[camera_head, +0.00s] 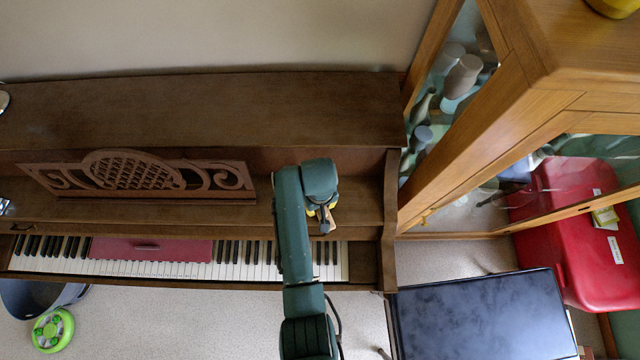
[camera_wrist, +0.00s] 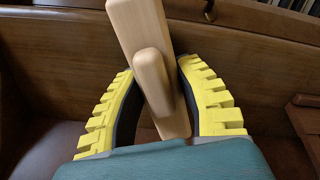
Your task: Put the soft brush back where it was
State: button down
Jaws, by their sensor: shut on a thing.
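My gripper (camera_head: 321,209) is over the right end of the upright piano, in front of the upper panel and above the ledge behind the keys. In the wrist view its yellow ridged fingers (camera_wrist: 157,68) are shut on a pale wooden piece, which I take to be the soft brush (camera_wrist: 135,25). It is a long smooth bar with a shorter rounded block on its face, and it leans slightly. No bristles show. In the head view only a small bit of the brush (camera_head: 325,226) shows below the fingers. I cannot tell whether it touches the piano (camera_head: 200,110).
A carved music desk (camera_head: 135,177) stands left of my arm. A dark red flat object (camera_head: 150,250) lies on the keys. A glass-fronted wooden cabinet (camera_head: 500,120) stands close on the right, with a black-topped bench (camera_head: 485,315) below. The piano's top is mostly bare.

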jog(key=shift+f, duration=0.2)
jog(key=c, duration=0.8)
grip_release()
jog(key=shift+o, duration=0.2)
jog(key=shift+r, duration=0.1)
